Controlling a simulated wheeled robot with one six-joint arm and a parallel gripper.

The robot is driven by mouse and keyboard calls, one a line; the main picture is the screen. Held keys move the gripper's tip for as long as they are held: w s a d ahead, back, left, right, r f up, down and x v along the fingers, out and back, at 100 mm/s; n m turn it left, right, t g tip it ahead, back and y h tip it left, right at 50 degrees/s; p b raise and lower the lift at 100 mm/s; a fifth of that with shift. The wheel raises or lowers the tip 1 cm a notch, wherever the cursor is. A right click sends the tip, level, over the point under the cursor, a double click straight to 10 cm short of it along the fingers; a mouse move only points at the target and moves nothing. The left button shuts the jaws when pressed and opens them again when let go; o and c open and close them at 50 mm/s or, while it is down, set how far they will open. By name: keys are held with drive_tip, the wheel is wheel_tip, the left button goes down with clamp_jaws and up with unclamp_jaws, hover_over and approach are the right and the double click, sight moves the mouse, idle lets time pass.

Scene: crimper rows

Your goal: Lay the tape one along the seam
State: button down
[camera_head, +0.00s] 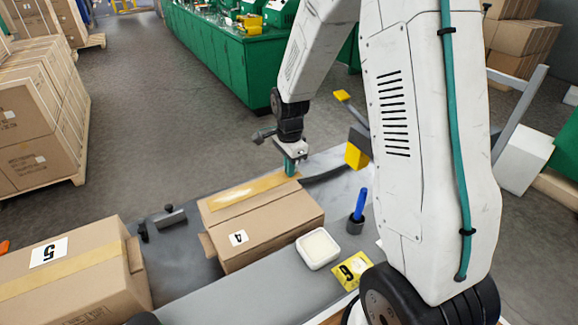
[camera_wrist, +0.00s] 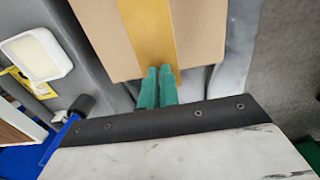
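The tape (camera_head: 250,191) is a long yellow strip over the top of the cardboard box (camera_head: 270,225) marked 4. It runs along the middle of the box top in the wrist view (camera_wrist: 147,30). My gripper (camera_head: 290,168) is at the strip's far right end, beside the box edge. Its green fingers are close together on the strip's end in the wrist view (camera_wrist: 157,85). I cannot tell whether the strip touches the cardboard along its length.
A box marked 5 (camera_head: 85,290) with tape on top lies at the left. Green benches (camera_head: 235,55) are behind.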

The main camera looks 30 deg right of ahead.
sight(290, 195)
drive_tip(key=shift+s+f, duration=0.1)
drive_tip(key=shift+f, duration=3.75)
drive_tip(key=c, duration=1.6)
unclamp_jaws()
drive_tip(key=shift+o, duration=0.2)
wheel_tip(290, 195, up, 8)
drive_tip(key=shift+f, duration=0.1)
